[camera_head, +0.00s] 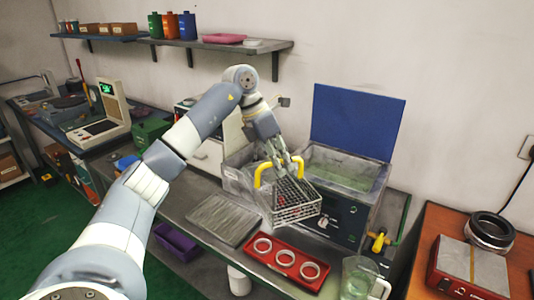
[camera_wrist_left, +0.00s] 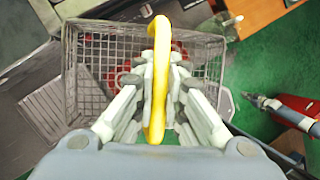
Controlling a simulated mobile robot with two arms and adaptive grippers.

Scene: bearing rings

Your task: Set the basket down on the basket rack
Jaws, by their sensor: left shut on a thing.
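The wire basket (camera_head: 293,208) has a yellow handle (camera_head: 264,172) and hangs in front of the tank. My left gripper (camera_head: 282,166) is shut on the handle from above. In the left wrist view my left gripper (camera_wrist_left: 160,95) closes around the yellow handle (camera_wrist_left: 158,60), with the basket's mesh (camera_wrist_left: 88,75) below it. Reddish shapes show inside the basket, too blurred to tell apart. A flat grey ribbed plate (camera_head: 222,219), which looks like the basket rack, lies on the bench left of the basket, apart from it. My right gripper is not in view.
A tank (camera_head: 345,172) with a raised blue lid (camera_head: 357,122) stands behind the basket. A red tray (camera_head: 262,257) with three pale rings lies in front. A glass jug (camera_head: 358,278) is at front right. A wall shelf (camera_head: 215,43) runs above.

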